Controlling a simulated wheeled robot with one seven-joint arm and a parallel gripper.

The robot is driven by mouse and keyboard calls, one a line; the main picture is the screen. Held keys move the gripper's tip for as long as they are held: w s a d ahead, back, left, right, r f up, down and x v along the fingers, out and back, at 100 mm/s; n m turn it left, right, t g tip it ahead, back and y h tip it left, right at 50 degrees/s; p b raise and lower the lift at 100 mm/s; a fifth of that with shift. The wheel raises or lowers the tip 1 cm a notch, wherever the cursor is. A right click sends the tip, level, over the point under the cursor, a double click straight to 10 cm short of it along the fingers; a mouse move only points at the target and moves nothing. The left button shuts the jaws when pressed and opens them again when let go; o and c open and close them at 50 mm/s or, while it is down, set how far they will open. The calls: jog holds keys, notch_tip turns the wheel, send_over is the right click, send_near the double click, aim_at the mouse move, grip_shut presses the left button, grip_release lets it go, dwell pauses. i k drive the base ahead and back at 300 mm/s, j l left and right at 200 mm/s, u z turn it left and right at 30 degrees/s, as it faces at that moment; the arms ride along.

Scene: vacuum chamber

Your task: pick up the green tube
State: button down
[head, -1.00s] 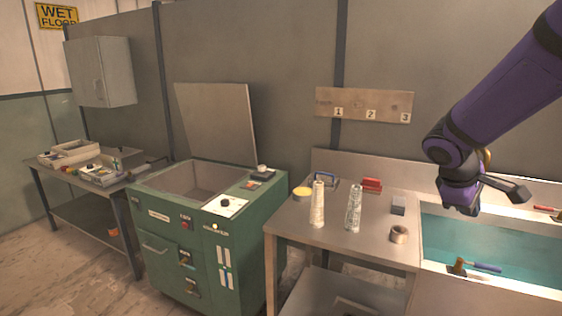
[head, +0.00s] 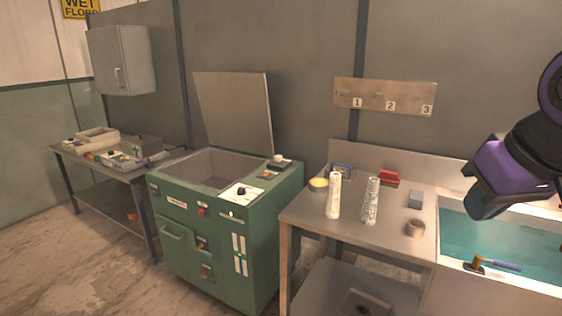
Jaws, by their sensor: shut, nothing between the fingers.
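No plainly green tube stands out. Two tall tubes stand upright on the steel table: a cream one (head: 333,196) and, to its right, a speckled grey-green one (head: 371,201). I cannot tell whether the speckled one is the green tube. My gripper (head: 482,205), at the end of my purple arm, hangs at the right edge in front of the sink, well to the right of both tubes. It is shut and empty; its fingertips are hard to make out.
A brown roll (head: 415,228), grey block (head: 415,199), red-handled brush (head: 389,179) and yellow-topped tub (head: 318,184) share the steel table. A green machine (head: 222,240) with raised lid stands left of it. A cluttered bench (head: 110,190) is farther left. The sink (head: 455,225) holds teal liquid.

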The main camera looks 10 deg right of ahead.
aim_at(368, 215)
jog(key=i+z, duration=0.4)
jog(key=i, duration=0.2)
jog(key=i+j+z, duration=0.15)
jog(key=i+z, duration=0.25)
jog(key=i, duration=0.25)
